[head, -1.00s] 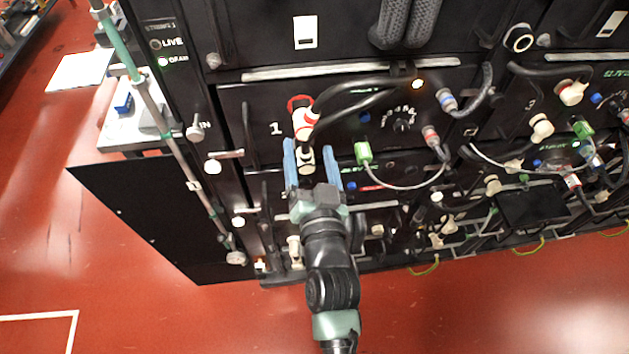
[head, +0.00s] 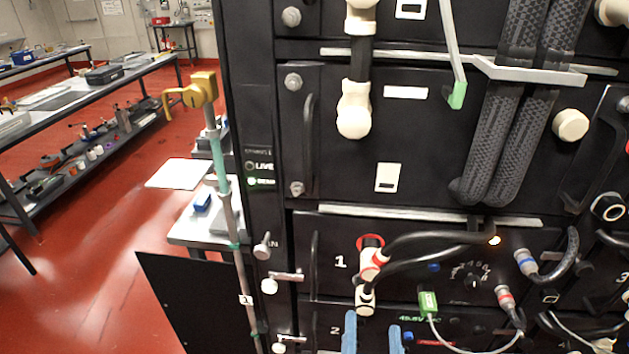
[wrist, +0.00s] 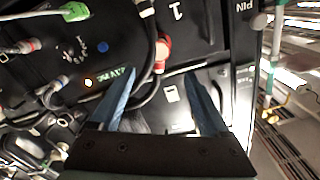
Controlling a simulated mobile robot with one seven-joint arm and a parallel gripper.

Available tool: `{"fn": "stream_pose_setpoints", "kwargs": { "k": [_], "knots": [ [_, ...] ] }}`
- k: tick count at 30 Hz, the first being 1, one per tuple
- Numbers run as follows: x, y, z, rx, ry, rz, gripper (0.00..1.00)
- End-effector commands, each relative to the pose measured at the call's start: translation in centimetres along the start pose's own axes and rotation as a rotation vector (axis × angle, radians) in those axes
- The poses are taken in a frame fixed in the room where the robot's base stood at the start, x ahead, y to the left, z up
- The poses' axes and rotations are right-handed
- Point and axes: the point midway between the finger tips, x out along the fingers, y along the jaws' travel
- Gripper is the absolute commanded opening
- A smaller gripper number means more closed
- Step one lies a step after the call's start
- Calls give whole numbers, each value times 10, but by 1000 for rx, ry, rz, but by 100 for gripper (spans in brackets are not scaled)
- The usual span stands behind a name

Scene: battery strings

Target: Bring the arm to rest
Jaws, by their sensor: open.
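My gripper (head: 371,335) shows only by its two blue fingertips at the bottom edge of the head view; the rest of it is below the frame. The fingers are apart with nothing between them. In the wrist view my gripper (wrist: 160,103) also shows both blue fingers spread, in front of the black rack front. The fingertips in the head view are just below the white-and-red plug (head: 372,262) on module 1 and the cream connector (head: 365,297) under it. I cannot tell whether they touch anything.
The black battery rack (head: 430,150) fills the right side, with thick braided cables (head: 515,110) and a green plug (head: 428,303). A pole with a yellow handle (head: 195,92) stands at its left. Work benches (head: 110,72) stand on the red floor (head: 110,230), which is open between.

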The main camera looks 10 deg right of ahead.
Motion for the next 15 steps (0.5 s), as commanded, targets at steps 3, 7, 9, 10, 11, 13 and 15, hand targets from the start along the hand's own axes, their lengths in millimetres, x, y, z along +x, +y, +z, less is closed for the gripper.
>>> {"fn": "stream_pose_setpoints", "kwargs": {
  "k": [3, 7, 9, 10, 11, 13, 15],
  "knots": [
    [9, -14, -15, -14, 23, -28, 80],
    [30, -59, -63, -64, 98, -114, 80],
    [40, -94, -101, -103, 158, -174, 80],
    [43, -110, -119, -120, 187, -198, 80],
    [44, -126, -136, -137, 216, -223, 80],
    [43, -161, -177, -174, 285, -273, 80],
    [36, -196, -218, -206, 360, -318, 80]
  ]
}}
